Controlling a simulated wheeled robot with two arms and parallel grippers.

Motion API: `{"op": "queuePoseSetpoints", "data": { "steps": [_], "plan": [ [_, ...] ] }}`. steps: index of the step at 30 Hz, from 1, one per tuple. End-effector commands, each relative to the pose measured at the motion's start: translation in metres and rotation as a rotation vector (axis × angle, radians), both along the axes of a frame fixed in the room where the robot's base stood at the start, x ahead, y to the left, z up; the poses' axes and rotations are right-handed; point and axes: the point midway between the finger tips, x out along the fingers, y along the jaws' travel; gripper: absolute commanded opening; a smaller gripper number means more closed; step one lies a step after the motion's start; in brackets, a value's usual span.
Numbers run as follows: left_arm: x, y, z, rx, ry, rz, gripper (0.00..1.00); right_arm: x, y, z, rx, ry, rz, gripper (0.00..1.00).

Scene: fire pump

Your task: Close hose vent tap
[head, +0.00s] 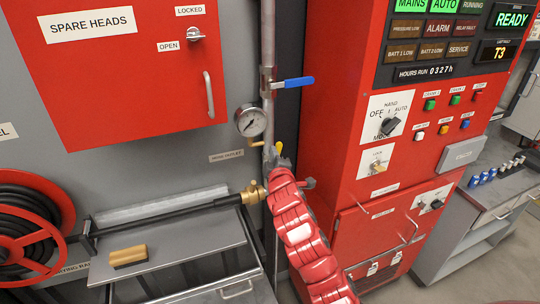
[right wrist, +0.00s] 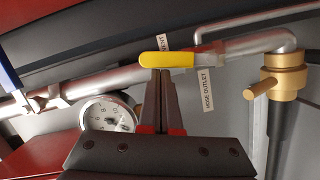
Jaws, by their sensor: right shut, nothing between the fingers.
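The vent tap has a yellow lever (right wrist: 167,60), seen in the right wrist view in front of a metal pipe (right wrist: 110,82) and lying roughly along it. A label behind the lever is partly hidden. In the head view only a small yellow tip of the lever (head: 279,147) shows above my right gripper (head: 277,160). My right gripper is shut and empty. In the right wrist view its fingertips (right wrist: 160,73) are at the lever's lower edge; I cannot tell whether they touch it. My left gripper is not in view.
A pressure gauge (head: 250,121) and a blue lever (head: 299,82) are on the vertical pipe close by. A brass hose fitting (head: 253,193) is below. The red pump control cabinet (head: 335,140) stands right, the red spare heads box (head: 130,75) upper left.

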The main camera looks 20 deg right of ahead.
Motion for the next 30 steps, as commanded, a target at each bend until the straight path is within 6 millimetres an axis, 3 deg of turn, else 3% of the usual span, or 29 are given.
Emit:
{"op": "queuePoseSetpoints", "data": {
  "steps": [11, 30],
  "plan": [
    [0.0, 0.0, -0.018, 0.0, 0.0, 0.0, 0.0, 0.001, -0.027, -0.004, 0.356, 0.011, -0.003, 0.0],
    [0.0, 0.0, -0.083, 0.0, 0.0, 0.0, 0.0, 0.002, -0.061, -0.026, 0.951, 0.029, 0.001, 0.0]
  ]
}}
